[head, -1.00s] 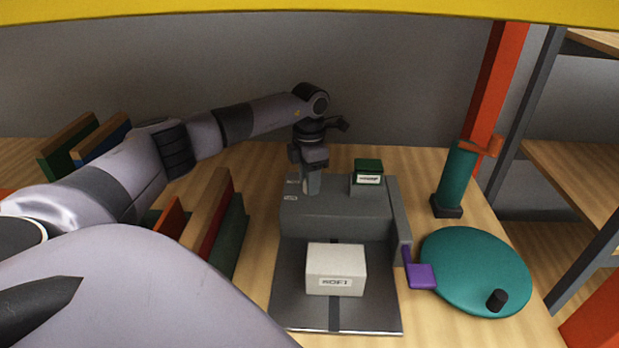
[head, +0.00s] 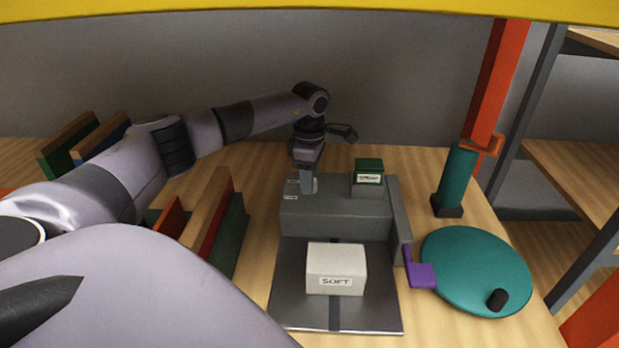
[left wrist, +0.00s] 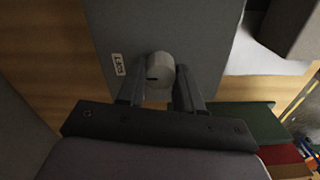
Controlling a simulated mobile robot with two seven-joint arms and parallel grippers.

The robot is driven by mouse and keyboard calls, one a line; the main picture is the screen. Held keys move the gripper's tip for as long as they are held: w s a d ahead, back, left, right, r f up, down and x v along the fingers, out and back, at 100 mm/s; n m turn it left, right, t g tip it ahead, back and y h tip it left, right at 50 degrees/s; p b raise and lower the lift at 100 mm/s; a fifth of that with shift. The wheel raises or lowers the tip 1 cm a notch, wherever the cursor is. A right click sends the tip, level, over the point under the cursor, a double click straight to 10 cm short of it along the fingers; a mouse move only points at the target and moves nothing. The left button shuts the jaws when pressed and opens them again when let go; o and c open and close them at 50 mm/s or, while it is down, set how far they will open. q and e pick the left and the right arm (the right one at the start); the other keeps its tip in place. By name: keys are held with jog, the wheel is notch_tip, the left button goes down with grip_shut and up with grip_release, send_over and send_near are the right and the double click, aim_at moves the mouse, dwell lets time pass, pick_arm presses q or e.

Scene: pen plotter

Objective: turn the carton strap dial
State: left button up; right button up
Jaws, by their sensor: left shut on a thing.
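The dial (left wrist: 160,68) is a grey round knob with a dark mark, on top of the grey machine (head: 335,220) near its back left corner. My left gripper (head: 309,190) reaches down onto it from above. In the left wrist view my left gripper (left wrist: 160,80) has one finger on each side of the knob and is shut on it. In the head view the gripper mostly hides the dial. A small white label sits beside the dial. A white carton (head: 336,262) labelled SOFT stands on the machine's dark bed. My right gripper is not in view.
A small box with a green top (head: 368,167) stands on the machine's right side. A purple paddle (head: 421,274) sticks out at the right, by a teal disc (head: 470,260) with a black knob. A teal post (head: 456,175) stands behind. Books (head: 228,225) stand at the left.

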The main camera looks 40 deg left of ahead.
pick_arm(q)
jog(key=shift+w+r, duration=0.1)
dwell(0.3)
jog(key=o, duration=1)
jog(key=shift+o, duration=0.2)
notch_tip(320, 180, up, 7)
jog(key=shift+r+b, duration=0.1)
jog(key=shift+b, duration=0.25)
